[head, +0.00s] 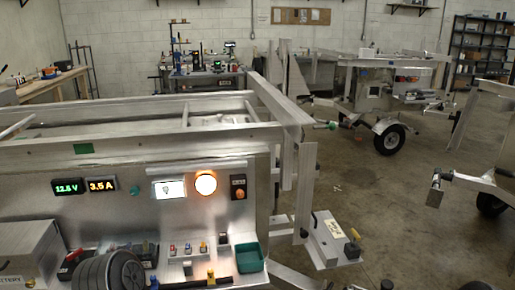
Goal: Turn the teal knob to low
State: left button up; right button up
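A small teal knob (134,190) sits on the upright metal front panel (215,215) of the nearest trailer, at the left of the head view. It is between the orange "3.5 A" display (103,185) and a lit white screen (169,189). The knob is too small for me to read its pointer or any low mark. No gripper of mine can be made out in the head view, and nothing is seen touching the knob.
A green "12.5 V" display (67,187), a glowing round orange lamp (206,183) and a dark switch plate (238,187) share the panel. Below are a dark ribbed round thing (108,270), a metal box (28,255) and a teal bin (249,258). Open floor lies right.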

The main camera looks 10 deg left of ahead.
aim_at(134, 191)
jog(key=u, duration=1.3)
